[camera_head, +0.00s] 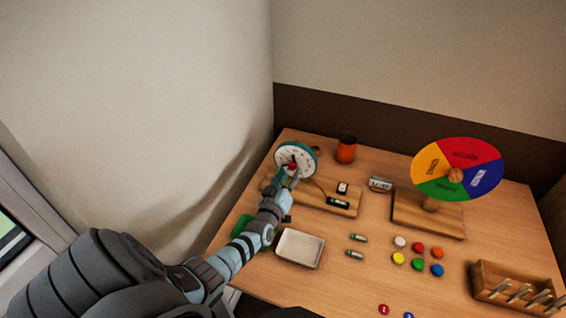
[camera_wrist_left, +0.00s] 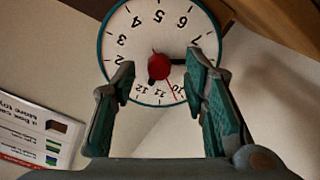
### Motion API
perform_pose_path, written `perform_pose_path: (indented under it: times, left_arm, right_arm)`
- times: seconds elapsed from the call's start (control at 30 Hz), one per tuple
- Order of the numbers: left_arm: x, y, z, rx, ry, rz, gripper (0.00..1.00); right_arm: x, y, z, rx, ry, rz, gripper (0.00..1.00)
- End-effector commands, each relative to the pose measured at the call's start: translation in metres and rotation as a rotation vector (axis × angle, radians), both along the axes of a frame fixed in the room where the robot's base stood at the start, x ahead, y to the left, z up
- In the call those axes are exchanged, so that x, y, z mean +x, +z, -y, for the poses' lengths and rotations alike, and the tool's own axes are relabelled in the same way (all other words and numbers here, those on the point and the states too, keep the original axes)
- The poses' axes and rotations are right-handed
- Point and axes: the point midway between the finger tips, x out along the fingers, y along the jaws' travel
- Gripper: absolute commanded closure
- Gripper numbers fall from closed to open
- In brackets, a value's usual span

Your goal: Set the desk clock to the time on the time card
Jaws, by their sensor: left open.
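The desk clock (camera_head: 308,153) has a white face and teal rim and stands at the back left of the table, on a wooden base (camera_head: 335,203). My left gripper (camera_head: 289,176) is open in front of its face. In the left wrist view the clock face (camera_wrist_left: 143,38) looks upside down, with a red centre knob (camera_wrist_left: 158,67) lying between the open fingers in the picture; contact cannot be told. A dark hand points right and a thin red hand points down-right. A small card (camera_head: 380,184) stands right of the clock; its print is too small to read.
A white tray (camera_head: 300,262), two small cylinders (camera_head: 358,238), coloured discs (camera_head: 418,247) and a wooden rack (camera_head: 500,286) lie nearer. An orange cup (camera_head: 346,150) is behind. A colour wheel (camera_head: 457,152) stands right. A wall is close at left.

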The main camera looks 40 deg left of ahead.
Motion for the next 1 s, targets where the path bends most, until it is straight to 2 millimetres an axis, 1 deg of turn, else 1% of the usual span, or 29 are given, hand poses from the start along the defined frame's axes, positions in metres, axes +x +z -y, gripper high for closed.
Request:
perform_pose_path:
  times: [0.2, 0.3, 0.4, 0.53, 1.0]
  left_arm:
    - [-0.057, -0.001, 0.02, -0.003, -0.004, -0.004, 0.6]
    - [-0.08, -0.001, 0.028, -0.003, -0.002, -0.004, 0.6]
    - [-0.095, -0.001, 0.033, -0.002, -0.002, -0.004, 0.6]
    - [-0.101, -0.001, 0.035, -0.002, -0.001, -0.003, 0.6]
    - [-0.1, 0.0, 0.035, -0.002, -0.001, -0.002, 0.6]
  right_arm:
    - [0.0, 0.0, -0.001, 0.001, 0.0, 0.0, 1.0]
    - [0.0, 0.0, -0.001, 0.002, -0.001, 0.0, 1.0]
    - [0.0, 0.0, -0.001, 0.002, -0.001, 0.0, 1.0]
    - [0.0, 0.0, -0.002, 0.002, -0.001, 0.0, 1.0]
    - [0.0, 0.0, -0.002, 0.003, -0.001, 0.0, 1.0]
